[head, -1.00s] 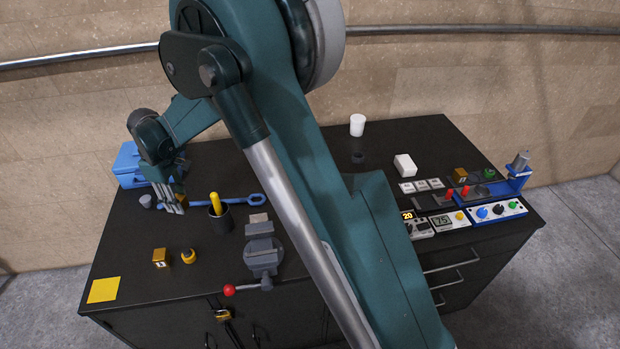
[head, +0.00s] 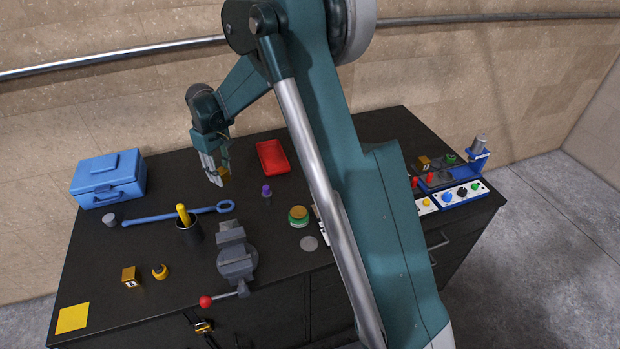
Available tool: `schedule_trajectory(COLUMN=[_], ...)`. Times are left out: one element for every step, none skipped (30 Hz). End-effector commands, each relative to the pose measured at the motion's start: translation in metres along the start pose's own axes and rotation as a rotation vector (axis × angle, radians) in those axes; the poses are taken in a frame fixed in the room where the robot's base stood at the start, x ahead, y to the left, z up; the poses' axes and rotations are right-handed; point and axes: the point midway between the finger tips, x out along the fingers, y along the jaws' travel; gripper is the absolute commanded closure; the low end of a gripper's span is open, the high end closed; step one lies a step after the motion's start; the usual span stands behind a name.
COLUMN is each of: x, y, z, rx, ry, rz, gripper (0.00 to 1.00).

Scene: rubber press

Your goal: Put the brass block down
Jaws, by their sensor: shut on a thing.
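My gripper (head: 218,176) is in the head view, pointing down over the back middle of the black bench. It is shut on a small brass block (head: 225,173), partly hidden by the fingers. I cannot tell whether the block touches the bench top. Another brass-coloured block (head: 129,276) with a pale mark stands at the front left. A further brass-coloured block (head: 424,162) sits by the blue press at the right.
A red tray (head: 272,157) is right of my gripper and a purple-topped item (head: 266,191) is nearer the front. A blue wrench (head: 180,214), a dark cup (head: 189,232) and a grey vise (head: 237,262) lie in front. A blue toolbox (head: 108,180) stands left.

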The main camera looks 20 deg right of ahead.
Motion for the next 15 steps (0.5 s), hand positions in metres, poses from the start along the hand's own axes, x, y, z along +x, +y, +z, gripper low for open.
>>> schedule_trajectory(x=[0.000,0.000,0.000,0.000,0.000,0.000,0.000,-0.001,-0.001,-0.001,-0.001,-0.001,-0.001,-0.001,-0.001], y=[0.015,0.024,0.034,0.042,0.050,0.060,0.067,0.075,0.085,0.093,0.100,0.110,0.117,0.125,0.134], z=[0.007,0.011,0.015,0.019,0.023,0.028,0.032,0.036,0.042,0.046,0.051,0.056,0.061,0.066,0.072], rx=[0.029,0.045,0.066,0.082,0.100,0.121,0.136,0.153,0.174,0.191,0.207,0.227,0.244,0.261,0.282], ry=[0.000,0.000,0.000,0.000,0.000,0.000,0.000,0.000,0.000,0.000,0.000,0.000,0.000,0.000,0.000], rz=[0.000,0.000,0.000,0.000,0.000,0.000,0.000,0.000,0.000,0.000,0.000,0.000,0.000,0.000,0.000], gripper=[0.92,0.92,0.92,0.92,0.92,0.92,0.92,0.92,0.92,0.92,0.92,0.92,0.92,0.92,0.92])
